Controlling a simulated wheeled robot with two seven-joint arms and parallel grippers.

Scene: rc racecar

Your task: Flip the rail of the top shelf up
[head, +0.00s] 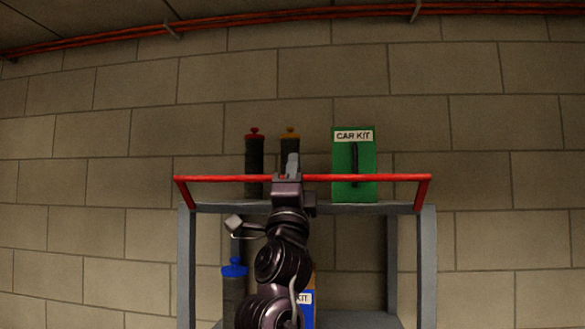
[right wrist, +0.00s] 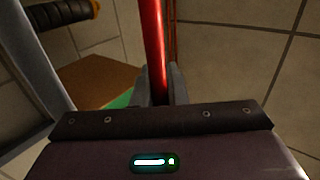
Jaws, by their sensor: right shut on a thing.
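The red rail (head: 385,177) runs across the front of the top shelf (head: 235,207) of a grey rack. It stands above the shelf's front edge, with its end arms slanting down to the posts. My right gripper (head: 290,172) is at the rail, left of its middle. In the right wrist view the red rail (right wrist: 156,45) passes between the fingers of my right gripper (right wrist: 162,85), which are shut on it. My left gripper is not in view.
Below are a blue-capped bottle (head: 235,270) and a blue box (head: 307,310), partly hidden by my arm. A block wall is behind.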

